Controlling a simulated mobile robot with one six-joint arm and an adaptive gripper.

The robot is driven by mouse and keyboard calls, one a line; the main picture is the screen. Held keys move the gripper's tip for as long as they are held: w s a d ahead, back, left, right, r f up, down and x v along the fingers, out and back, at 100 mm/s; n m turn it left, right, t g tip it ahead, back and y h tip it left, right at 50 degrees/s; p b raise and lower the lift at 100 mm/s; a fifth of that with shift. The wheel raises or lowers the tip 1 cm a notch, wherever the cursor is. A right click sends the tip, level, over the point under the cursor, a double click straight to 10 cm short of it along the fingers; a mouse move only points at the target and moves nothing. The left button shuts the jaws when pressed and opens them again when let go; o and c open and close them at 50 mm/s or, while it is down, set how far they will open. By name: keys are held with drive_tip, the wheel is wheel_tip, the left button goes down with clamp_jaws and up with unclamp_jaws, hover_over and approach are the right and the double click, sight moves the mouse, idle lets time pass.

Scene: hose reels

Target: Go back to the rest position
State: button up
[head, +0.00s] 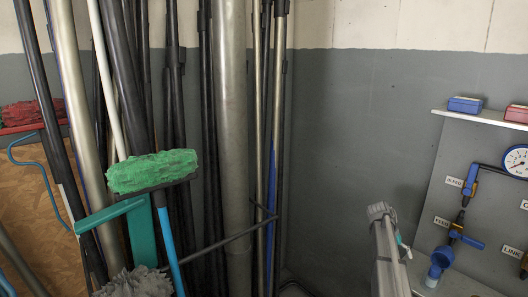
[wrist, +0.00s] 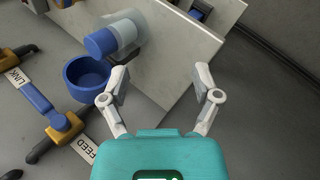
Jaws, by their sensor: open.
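My gripper (wrist: 160,84) is open in the wrist view, with its two grey fingers spread apart and nothing between them. A white-grey panel edge (wrist: 190,40) lies beyond the fingers. A blue cup-shaped fitting (wrist: 88,78) is just left of the left finger, apart from it as far as I can tell. In the head view my grey arm (head: 388,250) rises at the bottom, left of the panel; the fingers cannot be made out there.
The grey panel (head: 465,160) at right carries a pressure gauge (head: 517,160), pipes and labels. A blue box (head: 465,104) and a red box (head: 516,113) sit on its top shelf. Poles and a green brush (head: 152,171) crowd the left. Bare wall fills the middle.

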drive_tip(key=s+a+f+n+t+y+b, duration=0.1)
drive_tip(key=s+a+f+n+y, duration=0.1)
drive_tip(key=s+a, duration=0.7)
drive_tip(key=s+a+f+n+t+y, duration=0.15)
drive_tip(key=s+a, duration=0.25)
drive_tip(key=a, duration=1)
drive_tip(key=s+a+f+n+t+y+b, duration=0.1)
drive_tip(key=s+a+f+n+t+y, duration=0.15)
drive_tip(key=s+a, duration=0.65)
wheel_tip(320, 180, up, 30)
drive_tip(key=w+a+g+p, duration=0.1)
drive_tip(key=w+a+p, duration=0.1)
drive_tip(key=p, duration=2.7)
drive_tip(key=shift+a+f+h, duration=0.15)
drive_tip(key=shift+a+h, duration=0.1)
drive_tip(key=shift+h, duration=0.05)
drive_tip(key=shift+f, duration=0.15)
wheel_tip(320, 180, down, 5)
drive_tip(key=b, duration=0.5)
